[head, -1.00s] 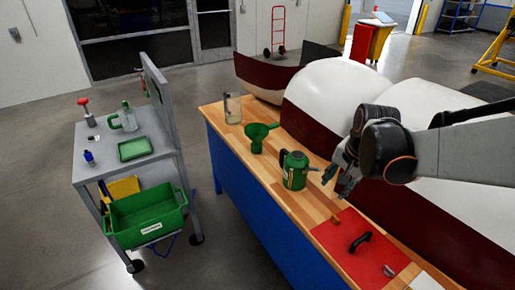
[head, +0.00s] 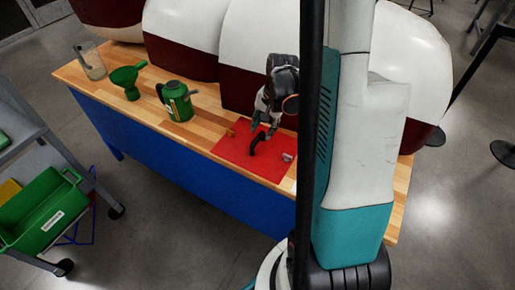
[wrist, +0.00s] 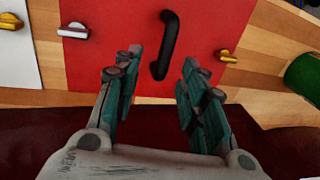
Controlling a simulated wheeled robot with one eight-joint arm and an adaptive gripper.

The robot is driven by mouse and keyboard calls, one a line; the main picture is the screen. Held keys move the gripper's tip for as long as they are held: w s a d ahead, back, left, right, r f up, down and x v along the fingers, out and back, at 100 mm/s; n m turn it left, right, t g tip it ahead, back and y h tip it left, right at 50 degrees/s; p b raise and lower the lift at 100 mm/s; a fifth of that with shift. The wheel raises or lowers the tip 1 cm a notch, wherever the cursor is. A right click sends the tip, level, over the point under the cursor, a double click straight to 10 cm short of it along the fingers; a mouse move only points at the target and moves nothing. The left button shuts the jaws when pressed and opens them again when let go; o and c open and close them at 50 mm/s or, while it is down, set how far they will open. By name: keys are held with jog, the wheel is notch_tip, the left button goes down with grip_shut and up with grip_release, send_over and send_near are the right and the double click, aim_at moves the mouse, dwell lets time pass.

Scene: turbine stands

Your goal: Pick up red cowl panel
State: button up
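The red cowl panel (head: 237,150) lies flat on the wooden workbench, with a black curved handle (head: 255,143) standing on it. In the wrist view the red panel (wrist: 95,72) fills the upper middle, and its black handle (wrist: 168,45) runs upright in the picture between and beyond my fingers. My gripper (head: 266,128) is over the far part of the panel, close to the handle. In the wrist view my gripper (wrist: 162,75) is open with nothing between its fingertips. The height of the fingertips above the handle is hard to tell.
A silver latch (wrist: 73,31) and a brass latch (wrist: 228,56) sit at the panel's edges. A green can (head: 176,102), a green funnel (head: 128,80) and a clear jug (head: 90,62) stand left on the bench (head: 208,128). White-and-maroon cowls (head: 185,35) line the far side.

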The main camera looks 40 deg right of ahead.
aim_at(258, 137)
jog(key=shift+w+a+f+b, duration=0.25)
jog(key=shift+f+b, duration=0.25)
jog(key=shift+f, duration=0.6)
jog(key=shift+w+a+f+b, duration=0.25)
jog(key=shift+f+b, duration=0.2)
jog(key=shift+f, duration=0.6)
jog(key=shift+w+a+f+b, duration=0.25)
jog(key=shift+f+b, duration=0.25)
jog(key=shift+f, duration=0.6)
jog(key=shift+r, duration=0.1)
jog(key=shift+c, duration=0.5)
grip_shut()
